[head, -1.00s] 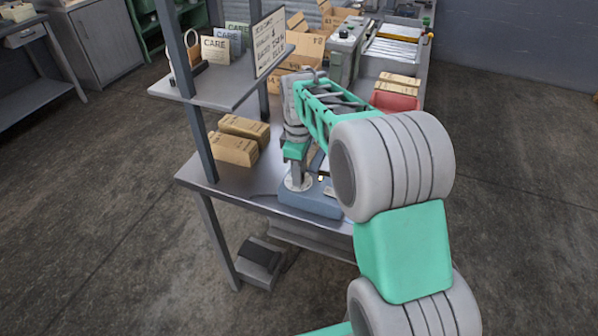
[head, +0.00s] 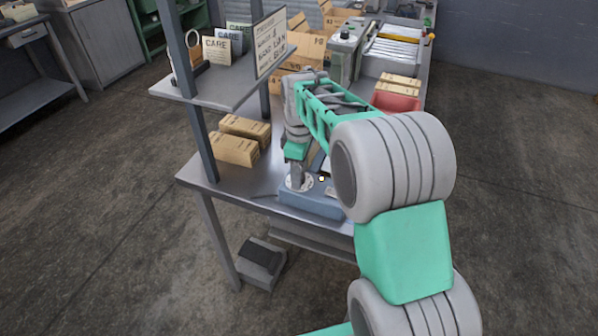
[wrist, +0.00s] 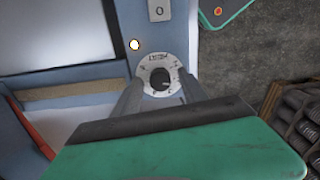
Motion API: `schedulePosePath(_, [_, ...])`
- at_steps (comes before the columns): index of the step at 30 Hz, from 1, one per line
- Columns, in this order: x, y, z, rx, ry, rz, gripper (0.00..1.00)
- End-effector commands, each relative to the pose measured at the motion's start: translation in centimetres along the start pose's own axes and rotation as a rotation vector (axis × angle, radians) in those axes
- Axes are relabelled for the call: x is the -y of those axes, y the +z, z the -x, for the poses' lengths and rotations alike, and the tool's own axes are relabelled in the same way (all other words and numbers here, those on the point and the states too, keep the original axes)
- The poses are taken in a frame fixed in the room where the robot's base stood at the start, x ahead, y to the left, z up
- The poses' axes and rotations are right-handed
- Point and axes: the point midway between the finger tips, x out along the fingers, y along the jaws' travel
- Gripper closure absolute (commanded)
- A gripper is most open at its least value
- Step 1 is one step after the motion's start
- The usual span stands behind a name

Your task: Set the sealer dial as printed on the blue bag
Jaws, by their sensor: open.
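The sealer (head: 312,205) is a blue-grey machine at the front of the metal table, partly hidden by my arm. Its dial shows in the wrist view as a white marked ring (wrist: 148,62) with a dark round knob (wrist: 160,78). My gripper (wrist: 159,88) is open, with one finger at each side of the dial's near part; I cannot tell whether they touch the knob. In the head view my gripper (head: 297,178) points down over the dial. The ring's marks are too small to read. I cannot make out a blue bag in either view.
Two brown boxes (head: 238,140) lie behind and left of the sealer. A shelf (head: 215,90) with cards and a sign (head: 270,42) overhangs the table. A red bin (head: 396,103) stands at the back right.

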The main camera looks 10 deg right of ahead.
Motion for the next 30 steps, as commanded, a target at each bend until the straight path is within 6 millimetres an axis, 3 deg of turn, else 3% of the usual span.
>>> schedulePosePath(4, [-0.1,-0.1,1.3,-0.002,0.003,0.001,0.5])
schedulePosePath(12, [-0.1,-0.1,6.5,-0.002,0.004,0.001,0.5])
schedulePosePath(15, [0.0,-0.1,7.5,-0.001,0.002,0.001,0.5])
schedulePosePath(27, [0.1,-0.1,7.8,-0.001,0.001,-0.001,0.5])
schedulePosePath(30, [0.9,0.4,8.4,-0.01,0.017,-0.049,0.5])
